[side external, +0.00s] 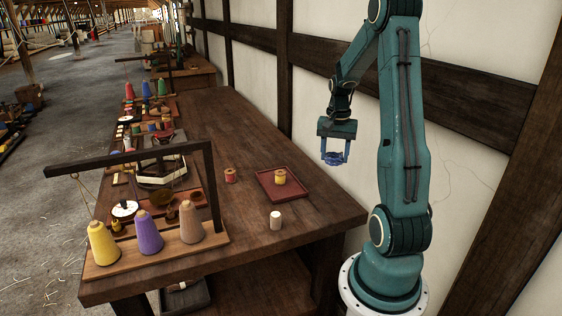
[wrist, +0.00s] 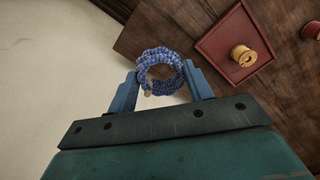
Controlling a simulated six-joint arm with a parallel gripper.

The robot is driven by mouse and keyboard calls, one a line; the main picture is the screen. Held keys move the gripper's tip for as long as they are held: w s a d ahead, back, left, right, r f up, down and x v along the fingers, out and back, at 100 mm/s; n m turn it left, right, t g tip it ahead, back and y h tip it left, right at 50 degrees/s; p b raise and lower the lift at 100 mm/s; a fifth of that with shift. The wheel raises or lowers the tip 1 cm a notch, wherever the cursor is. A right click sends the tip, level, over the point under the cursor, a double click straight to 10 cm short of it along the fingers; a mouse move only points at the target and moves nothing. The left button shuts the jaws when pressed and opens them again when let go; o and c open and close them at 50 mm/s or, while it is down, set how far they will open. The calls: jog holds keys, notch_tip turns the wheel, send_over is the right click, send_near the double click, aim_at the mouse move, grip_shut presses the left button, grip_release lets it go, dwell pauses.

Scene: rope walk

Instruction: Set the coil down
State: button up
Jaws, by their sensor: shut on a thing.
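The coil (wrist: 157,62) is a ring of blue rope with an open middle and a small pale end showing. My gripper (wrist: 160,88) is shut on it, one blue finger at each side in the wrist view. In the side view my gripper (side external: 335,156) hangs in the air by the wall, above and to the right of the table (side external: 323,197). The coil shows there as a small blue shape (side external: 333,158) between the fingers. It is clear of the table.
A red-brown tray (side external: 267,185) holds a yellow spool (side external: 280,177). A red spool (side external: 230,175) stands left of it, and a white cylinder (side external: 275,220) stands in front. Bare tabletop lies between. A wooden frame with cones (side external: 149,233) fills the table's near left. The wall (side external: 455,150) stands behind.

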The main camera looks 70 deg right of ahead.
aim_at(334, 165)
notch_tip(334, 165, down, 13)
jog(key=shift+r, duration=0.2)
jog(key=shift+f, duration=1.85)
jog(key=shift+f, duration=0.15)
jog(key=o, duration=1)
jog(key=shift+c, duration=0.2)
notch_tip(334, 165, up, 12)
jog(key=shift+r, duration=0.15)
